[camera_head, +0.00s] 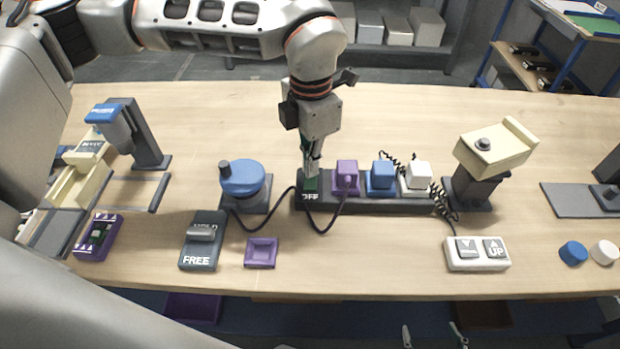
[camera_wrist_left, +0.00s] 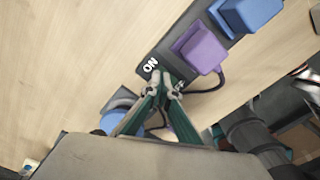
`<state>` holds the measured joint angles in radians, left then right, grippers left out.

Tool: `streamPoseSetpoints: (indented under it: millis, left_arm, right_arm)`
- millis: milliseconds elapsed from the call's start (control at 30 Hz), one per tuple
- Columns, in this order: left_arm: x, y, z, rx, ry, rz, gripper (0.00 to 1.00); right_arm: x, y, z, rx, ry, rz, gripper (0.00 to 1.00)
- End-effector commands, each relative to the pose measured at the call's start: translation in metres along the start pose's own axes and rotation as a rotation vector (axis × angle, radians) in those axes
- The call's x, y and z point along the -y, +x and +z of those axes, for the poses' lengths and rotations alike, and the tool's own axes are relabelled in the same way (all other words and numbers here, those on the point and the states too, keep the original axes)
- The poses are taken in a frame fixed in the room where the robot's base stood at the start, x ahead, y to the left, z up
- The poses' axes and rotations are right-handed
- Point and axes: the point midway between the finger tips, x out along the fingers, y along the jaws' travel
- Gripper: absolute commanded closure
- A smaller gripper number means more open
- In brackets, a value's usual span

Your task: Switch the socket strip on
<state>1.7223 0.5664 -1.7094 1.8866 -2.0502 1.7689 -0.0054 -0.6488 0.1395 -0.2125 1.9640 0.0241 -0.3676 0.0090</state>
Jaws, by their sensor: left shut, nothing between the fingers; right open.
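The dark socket strip (camera_head: 380,205) lies on the table with a purple plug (camera_head: 346,176), a blue plug (camera_head: 381,177) and a white plug (camera_head: 416,177) in it. Its left end carries the switch (camera_head: 310,185), with OFF lettered on the near side. In the left wrist view the ON lettering (camera_wrist_left: 150,66) shows on the strip (camera_wrist_left: 172,24). My left gripper (camera_head: 313,170) is shut and empty, pointing down at the switch. Its fingertips (camera_wrist_left: 164,90) cover most of the switch, so its tilt and any contact cannot be told. My right gripper (camera_head: 431,334) is open, below the table's front edge.
A black cable runs from the strip to a blue-topped device (camera_head: 242,180) on the left. A grey FREE lever block (camera_head: 203,240) and a purple tray (camera_head: 261,252) stand in front. The UP/down pedal box (camera_head: 477,254) and a cream-topped column (camera_head: 490,155) are right.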

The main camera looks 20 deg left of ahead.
Motion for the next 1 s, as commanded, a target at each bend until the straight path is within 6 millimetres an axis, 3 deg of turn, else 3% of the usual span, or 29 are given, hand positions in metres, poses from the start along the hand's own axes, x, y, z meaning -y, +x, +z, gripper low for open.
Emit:
streamPoseSetpoints:
  millis: [1000]
  left_arm:
    - [0.0, 0.011, 0.0, -0.001, 0.0, 0.0, 1.0]
  right_arm:
    - [0.002, 0.003, 0.008, 0.009, 0.001, -0.002, 0.31]
